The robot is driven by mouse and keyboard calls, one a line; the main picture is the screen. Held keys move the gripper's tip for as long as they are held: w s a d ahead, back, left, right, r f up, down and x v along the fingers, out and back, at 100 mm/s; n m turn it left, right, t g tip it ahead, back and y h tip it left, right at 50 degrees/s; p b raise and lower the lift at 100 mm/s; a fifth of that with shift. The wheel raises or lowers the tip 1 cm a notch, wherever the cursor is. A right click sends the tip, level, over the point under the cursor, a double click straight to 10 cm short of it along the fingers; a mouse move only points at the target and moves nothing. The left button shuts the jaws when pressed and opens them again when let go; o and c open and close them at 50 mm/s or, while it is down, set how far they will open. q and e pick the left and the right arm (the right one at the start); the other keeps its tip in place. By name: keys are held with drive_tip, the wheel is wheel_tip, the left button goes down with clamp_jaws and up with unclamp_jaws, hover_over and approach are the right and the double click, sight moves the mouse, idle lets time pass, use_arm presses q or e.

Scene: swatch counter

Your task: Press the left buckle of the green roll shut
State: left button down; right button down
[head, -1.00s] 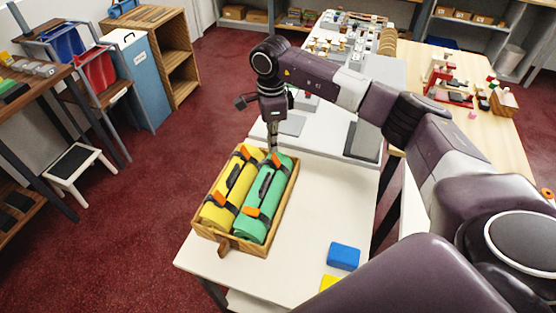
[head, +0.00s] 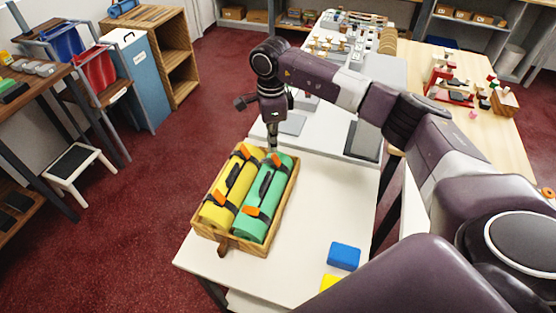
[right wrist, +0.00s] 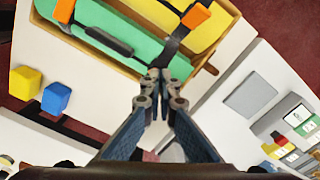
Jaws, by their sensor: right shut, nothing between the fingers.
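The green roll (head: 264,202) lies in a wooden tray (head: 284,208), beside a yellow roll (head: 229,194). Two dark straps with orange buckles cross it: one buckle at the near, lower-left end (head: 251,211) and one at the far end (head: 275,158). Both orange tabs look tilted up; how far is too small to tell. My right gripper (head: 273,150) is shut and empty, pointing down at the far end of the green roll. In the right wrist view, its closed fingertips (right wrist: 160,74) overlap the end of a dark strap on the green roll (right wrist: 140,42); contact cannot be told. My left gripper is not in view.
The tray stands on a white table (head: 312,230). A blue block (head: 344,256) and a yellow block (head: 329,282) lie at the table's near right. A grey flat pad (head: 292,125) lies beyond the tray.

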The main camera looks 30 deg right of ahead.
sight(271, 163)
drive_tip(key=shift+f+b, duration=0.5)
drive_tip(key=shift+f, duration=0.25)
drive_tip(key=shift+w+a+f+b, duration=0.15)
drive_tip(key=shift+f+b, duration=0.55)
drive_tip(key=shift+f, duration=0.15)
drive_tip(key=shift+w+a+f+b, duration=0.1)
drive_tip(key=shift+w+f+b, duration=0.05)
drive_tip(key=shift+f+b, duration=0.65)
drive_tip(key=shift+r, duration=0.15)
wheel_tip(271, 163, up, 8)
drive_tip(key=p, duration=0.4)
drive_tip(key=shift+p, duration=0.4)
